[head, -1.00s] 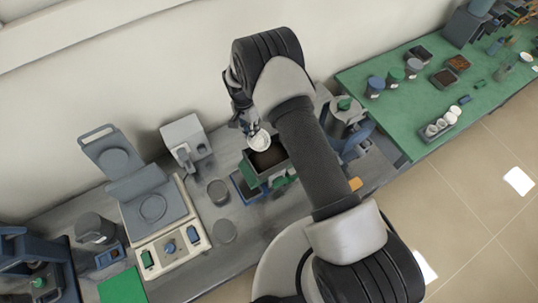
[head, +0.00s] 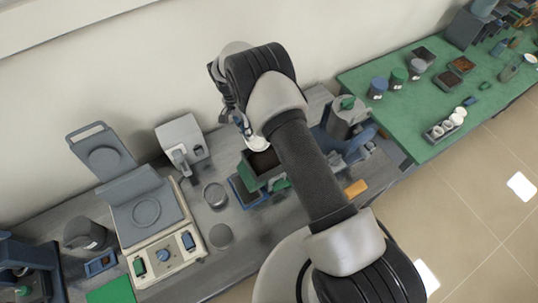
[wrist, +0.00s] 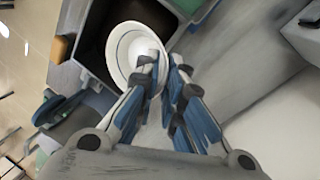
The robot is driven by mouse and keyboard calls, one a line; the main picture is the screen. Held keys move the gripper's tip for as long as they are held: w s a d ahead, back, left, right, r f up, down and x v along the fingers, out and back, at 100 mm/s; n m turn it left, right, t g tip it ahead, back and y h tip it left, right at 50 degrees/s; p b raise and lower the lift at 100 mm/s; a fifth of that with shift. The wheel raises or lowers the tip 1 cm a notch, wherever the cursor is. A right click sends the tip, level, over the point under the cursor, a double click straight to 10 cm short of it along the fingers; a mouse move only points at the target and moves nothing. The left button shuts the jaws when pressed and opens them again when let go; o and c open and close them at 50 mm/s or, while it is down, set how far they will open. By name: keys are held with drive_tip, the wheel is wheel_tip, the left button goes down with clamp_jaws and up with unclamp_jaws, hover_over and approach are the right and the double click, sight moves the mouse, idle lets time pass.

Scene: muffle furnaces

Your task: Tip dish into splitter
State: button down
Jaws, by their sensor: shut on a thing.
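My gripper (wrist: 168,68) is shut on the dish's rim. In the head view my gripper (head: 243,127) is partly hidden by my arm. I see no clear contents in the dish and cannot tell whether anything is falling from it.
A blue tray (head: 240,193) sits beside the splitter. A metal canister (head: 346,115) stands right of my arm. A green-topped table (head: 425,105) holds several jars and trays.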

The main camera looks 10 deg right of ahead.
drive_tip(key=shift+w+a+f+g+h+b, duration=0.15)
drive_tip(key=shift+f+g+h+b, duration=0.45)
drive_tip(key=shift+b, duration=1.45)
drive_tip(key=b, duration=0.4)
drive_tip(key=shift+w+f+h, duration=0.1)
drive_tip(key=shift+f+h, duration=0.2)
drive_tip(key=shift+f, duration=0.05)
drive_tip(key=shift+a+g+b, duration=0.1)
drive_tip(key=shift+g+b, duration=0.3)
drive_tip(key=shift+b, duration=0.6)
drive_tip(key=shift+r, duration=0.2)
wheel_tip(320, 180, up, 5)
drive_tip(key=shift+f+p, duration=0.1)
drive_tip(key=shift+p, duration=0.85)
